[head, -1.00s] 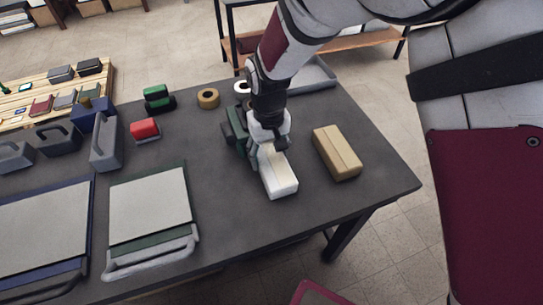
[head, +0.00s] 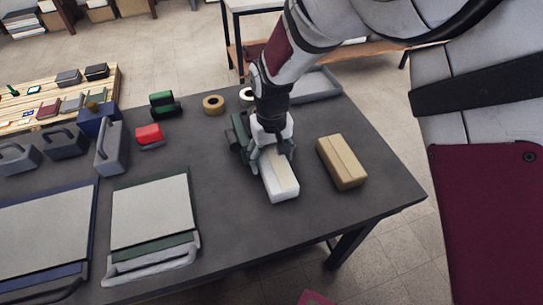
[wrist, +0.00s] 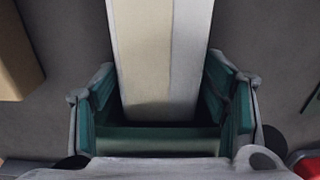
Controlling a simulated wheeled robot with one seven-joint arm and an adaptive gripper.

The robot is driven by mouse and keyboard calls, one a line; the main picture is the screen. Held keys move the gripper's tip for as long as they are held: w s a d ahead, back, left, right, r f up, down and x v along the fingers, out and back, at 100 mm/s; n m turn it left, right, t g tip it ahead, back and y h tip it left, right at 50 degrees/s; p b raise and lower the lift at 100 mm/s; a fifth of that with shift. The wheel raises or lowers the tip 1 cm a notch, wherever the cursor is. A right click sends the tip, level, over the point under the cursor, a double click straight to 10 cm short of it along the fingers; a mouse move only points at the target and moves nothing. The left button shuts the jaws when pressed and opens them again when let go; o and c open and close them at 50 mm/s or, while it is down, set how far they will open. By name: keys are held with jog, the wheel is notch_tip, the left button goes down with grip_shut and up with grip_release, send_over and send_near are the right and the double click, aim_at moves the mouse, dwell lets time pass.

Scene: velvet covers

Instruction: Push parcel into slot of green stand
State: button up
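A long white parcel with a beige strip (head: 282,184) lies at the middle right of the dark table. My gripper (head: 266,147) is low over its far end. In the wrist view the parcel (wrist: 158,60) runs between my gripper's green-faced fingers (wrist: 162,108). The fingers flank it closely; whether they touch it is unclear. A green bar (wrist: 160,140) crosses below the parcel's near end; I cannot tell whether it is part of my gripper. A green-edged stand or tray with a pale panel and grey handle (head: 150,215) is to the left. I cannot make out its slot.
A tan box (head: 342,162) lies right of the parcel, apart from it. A blue-edged panel (head: 42,235), grey handled blocks (head: 109,148), a red block (head: 149,134), a green block (head: 162,99) and tape rolls (head: 213,104) stand left and behind. Table (head: 235,225) in front is clear.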

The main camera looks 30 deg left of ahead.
aim_at(272, 157)
dwell(0.3)
notch_tip(272, 157, up, 12)
dwell(0.5)
jog(key=d+r+m+t+p, duration=0.1)
jog(key=d+r+m, duration=0.1)
jog(key=d+r, duration=0.55)
jog(key=d+r+m+p, duration=0.1)
jog(key=d+r, duration=0.3)
jog(key=d, duration=0.6)
jog(key=d+r+m+t, duration=0.1)
jog(key=d+r+m, duration=0.1)
jog(key=d+r, duration=0.45)
jog(key=s+d+m+t+p, duration=0.2)
jog(key=s+d+m, duration=0.2)
jog(key=s+d, duration=1.2)
jog(key=d, duration=0.3)
jog(key=shift+r+m+p, duration=0.3)
jog(key=shift+r+m, duration=0.05)
jog(key=shift+m, duration=0.05)
